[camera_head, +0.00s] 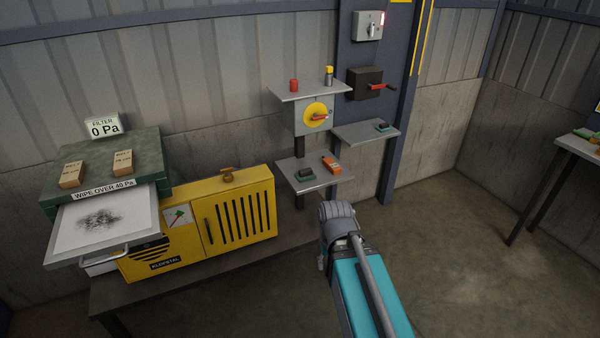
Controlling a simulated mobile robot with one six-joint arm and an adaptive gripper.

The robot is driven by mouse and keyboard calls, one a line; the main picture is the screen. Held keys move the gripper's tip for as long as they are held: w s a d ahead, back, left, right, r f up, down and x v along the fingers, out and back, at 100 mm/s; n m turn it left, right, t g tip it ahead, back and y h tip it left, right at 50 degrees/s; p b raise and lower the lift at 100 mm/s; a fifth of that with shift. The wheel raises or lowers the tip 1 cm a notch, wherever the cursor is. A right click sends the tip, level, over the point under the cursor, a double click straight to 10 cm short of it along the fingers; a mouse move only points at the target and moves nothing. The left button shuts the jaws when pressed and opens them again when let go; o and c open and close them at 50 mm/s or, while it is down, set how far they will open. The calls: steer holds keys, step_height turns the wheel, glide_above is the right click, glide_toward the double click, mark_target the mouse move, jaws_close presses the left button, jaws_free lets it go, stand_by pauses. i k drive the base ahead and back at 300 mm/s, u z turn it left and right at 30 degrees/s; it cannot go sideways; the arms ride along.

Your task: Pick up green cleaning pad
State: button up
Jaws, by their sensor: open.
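A small block with a dark top and a green underside (304,175) lies on the lower grey shelf. A similar dark and green block (384,127) lies on the right grey shelf. A green flat piece (583,133) lies on the table at the right edge of the view. I cannot tell for sure which of these is the green cleaning pad. My teal arm reaches up from the bottom and ends in a grey joint below the lower shelf. My gripper's fingers do not show.
An orange device (331,164) shares the lower shelf (318,182). A yellow machine (240,208) and a green filter box with a pulled-out sooty sheet (140,218) stand on the left bench. The right floor is clear.

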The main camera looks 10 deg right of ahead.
mark_target(305, 174)
steer(key=i, duration=0.85)
steer(key=z, duration=0.05)
